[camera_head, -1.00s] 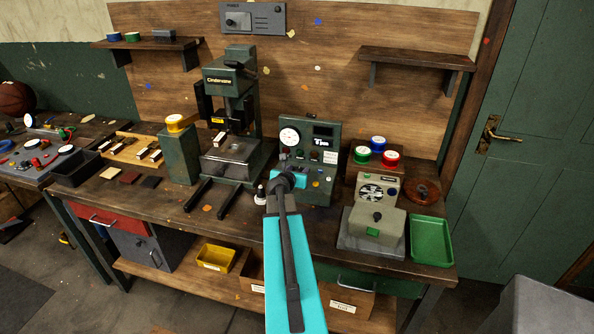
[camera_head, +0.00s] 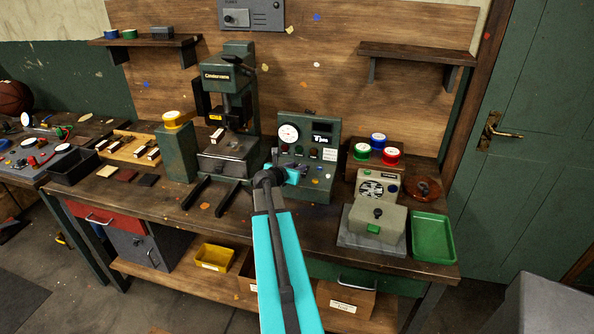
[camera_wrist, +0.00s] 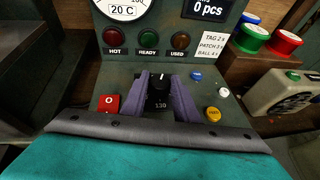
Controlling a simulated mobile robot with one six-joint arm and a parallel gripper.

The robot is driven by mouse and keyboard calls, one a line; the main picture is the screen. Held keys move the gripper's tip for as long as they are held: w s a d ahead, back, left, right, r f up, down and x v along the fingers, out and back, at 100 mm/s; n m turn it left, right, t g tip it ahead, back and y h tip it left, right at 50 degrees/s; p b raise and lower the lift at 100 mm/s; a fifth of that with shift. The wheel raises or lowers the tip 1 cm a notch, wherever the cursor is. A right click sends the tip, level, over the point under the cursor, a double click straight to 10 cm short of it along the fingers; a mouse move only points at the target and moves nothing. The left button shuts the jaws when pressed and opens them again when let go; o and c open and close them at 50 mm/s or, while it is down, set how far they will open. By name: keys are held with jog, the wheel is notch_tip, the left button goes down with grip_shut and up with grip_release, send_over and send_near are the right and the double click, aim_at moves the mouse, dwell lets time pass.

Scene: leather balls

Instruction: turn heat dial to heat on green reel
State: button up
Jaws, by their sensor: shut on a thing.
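The heat dial (camera_wrist: 159,88) is a black knob with a pale pointer mark at its top, on the green control panel (camera_head: 322,166). In the wrist view my gripper (camera_wrist: 161,80) has its two purple fingers on either side of the dial and is shut on it. The number under the dial seems to read 130. The green reel (camera_head: 361,152) stands on a wooden block right of the panel; it also shows in the wrist view (camera_wrist: 250,38). In the head view my arm hides the dial and fingertips.
A white gauge (camera_wrist: 122,8) reads 20 C. Red, green and amber lamps (camera_wrist: 148,39) look dark. A press (camera_head: 231,120) stands left; a green tray (camera_head: 432,240) lies right.

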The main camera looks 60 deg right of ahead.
jog(key=m+g, duration=0.1)
jog(key=w+m+g+b, duration=0.1)
jog(key=shift+w+a+f+g+b, duration=0.1)
jog(key=shift+f+g+b, duration=0.1)
jog(key=shift+g+b, duration=0.1)
jog(key=shift+w+r+m+g+y, duration=0.1)
jog(key=shift+w+m+g+y, duration=0.1)
jog(key=shift+m+g, duration=0.55)
jog(key=shift+w+m+g+y, duration=0.1)
jog(key=shift+m+g+y, duration=0.1)
jog(key=shift+m+g, duration=0.55)
jog(key=shift+w+r+m+g+y, duration=0.1)
jog(key=shift+m+g+y, duration=0.1)
jog(key=shift+m+g, duration=0.55)
jog(key=shift+w+d+m+g+y+p, duration=0.2)
jog(key=shift+m+g+y+p, duration=0.2)
jog(key=shift+m+g+y, duration=0.7)
jog(key=shift+w+d+m+g+y+p, duration=0.1)
jog(key=shift+d+m+g+y+p, duration=0.2)
jog(key=shift+m+g+y, duration=0.7)
jog(key=shift+m+g+y+p, duration=0.35)
jog(key=shift+m+g, duration=0.4)
jog(key=shift+m, duration=0.4)
jog(key=shift+y, duration=0.35)
jog(key=o, duration=1)
jog(key=shift+m, duration=0.3)
jog(key=shift+o, duration=0.2)
jog(key=shift+s+g, duration=0.1)
jog(key=shift+g, duration=0.2)
jog(key=shift+s, duration=0.1)
